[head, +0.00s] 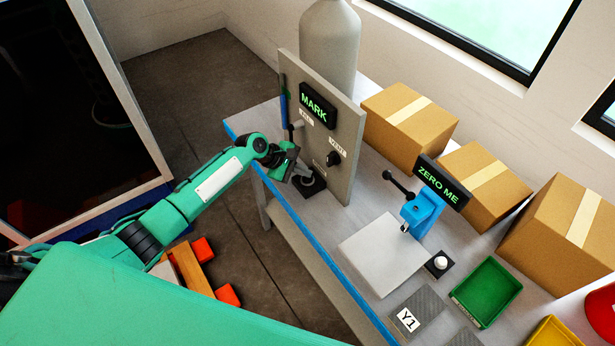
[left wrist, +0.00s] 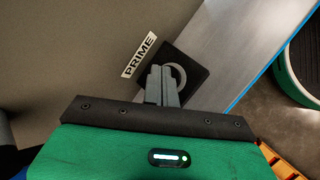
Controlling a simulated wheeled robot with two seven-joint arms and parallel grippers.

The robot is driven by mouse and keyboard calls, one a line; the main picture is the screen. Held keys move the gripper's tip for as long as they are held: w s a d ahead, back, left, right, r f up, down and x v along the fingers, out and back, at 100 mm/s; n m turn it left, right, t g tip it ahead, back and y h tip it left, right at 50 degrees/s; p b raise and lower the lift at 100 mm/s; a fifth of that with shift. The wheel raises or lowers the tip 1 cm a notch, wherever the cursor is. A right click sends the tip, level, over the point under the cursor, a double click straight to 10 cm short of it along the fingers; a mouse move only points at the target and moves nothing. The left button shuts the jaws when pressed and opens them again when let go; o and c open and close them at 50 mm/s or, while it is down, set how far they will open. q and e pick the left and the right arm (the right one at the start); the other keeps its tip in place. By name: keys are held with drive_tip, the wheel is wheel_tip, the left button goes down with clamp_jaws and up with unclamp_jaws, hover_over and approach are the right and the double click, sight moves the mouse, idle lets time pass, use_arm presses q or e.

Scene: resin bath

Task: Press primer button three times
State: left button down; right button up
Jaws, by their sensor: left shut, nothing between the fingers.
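The primer button is a round grey piece (left wrist: 179,74) on a black square base (left wrist: 197,62), beside a white PRIME label (left wrist: 139,54) in the left wrist view. In the head view its black base (head: 316,187) sits on the bench at the foot of the grey upright panel (head: 345,140). My left gripper (head: 304,177) is at the button, and its fingers (left wrist: 161,78) are shut and empty. The fingertips overlap the button's left side in the left wrist view and hide part of it. I cannot tell whether they touch it. My right gripper is out of view.
The panel carries a MARK display (head: 317,105), a black knob (head: 334,159) and a small lever, close to my left gripper. A blue press (head: 421,213) with a ZERO ME display (head: 439,184) stands further right. Cardboard boxes (head: 410,125) line the back.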

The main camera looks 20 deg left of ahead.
sight(304, 178)
use_arm(q)
drive_tip(key=shift+f, duration=0.35)
idle(0.3)
drive_tip(key=shift+r+p, duration=1)
drive_tip(key=shift+p, duration=0.05)
drive_tip(key=shift+r, duration=0.1)
wheel_tip(304, 178, up, 5)
drive_tip(key=p, duration=0.5)
idle(1.2)
drive_tip(key=shift+d, duration=0.1)
idle(0.9)
